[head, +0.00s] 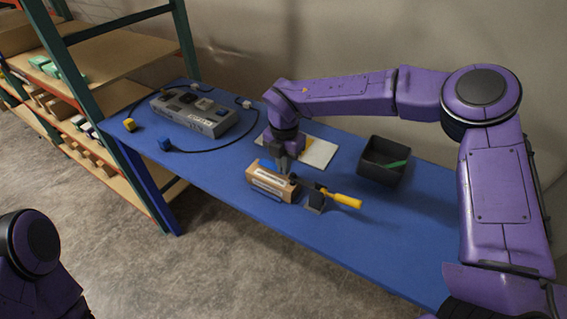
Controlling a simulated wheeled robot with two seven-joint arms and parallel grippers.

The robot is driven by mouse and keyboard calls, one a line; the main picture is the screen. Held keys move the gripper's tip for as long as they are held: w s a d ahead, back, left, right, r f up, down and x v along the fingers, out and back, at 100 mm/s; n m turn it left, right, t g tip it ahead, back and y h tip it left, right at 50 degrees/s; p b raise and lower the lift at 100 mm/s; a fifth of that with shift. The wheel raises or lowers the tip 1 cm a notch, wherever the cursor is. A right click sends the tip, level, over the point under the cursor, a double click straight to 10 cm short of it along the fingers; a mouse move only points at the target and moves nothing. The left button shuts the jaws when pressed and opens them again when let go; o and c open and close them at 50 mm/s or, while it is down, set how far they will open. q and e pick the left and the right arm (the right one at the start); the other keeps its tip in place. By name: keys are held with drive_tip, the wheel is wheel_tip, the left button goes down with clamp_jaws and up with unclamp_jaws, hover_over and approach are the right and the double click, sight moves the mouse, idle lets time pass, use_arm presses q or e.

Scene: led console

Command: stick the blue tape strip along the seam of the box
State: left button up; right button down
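A small tan box (261,173) lies on the blue table near its front edge, with a pale strip or label along its near side. My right gripper (284,168) points down at the box's top, near its right end. A small blue-grey piece shows at its fingertips; I cannot tell whether this is the blue tape strip or part of the gripper, nor whether it touches the box. The finger gap is too small to make out. No blue strip shows clearly elsewhere. My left gripper is out of view; only part of my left arm shows at bottom left.
Right of the box are a dark block (315,198) and a yellow-handled tool (345,201). A white board (320,153) lies behind. A black bin (384,160) holds something green. A grey console (194,112) with a cable, and a blue cube (165,144), are at left.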

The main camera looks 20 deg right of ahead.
drive_tip(key=shift+s+f+b, duration=0.1)
drive_tip(key=shift+f+b, duration=0.35)
drive_tip(key=shift+f, duration=0.2)
idle(0.9)
drive_tip(key=c, duration=1.2)
unclamp_jaws()
drive_tip(key=shift+c, duration=0.2)
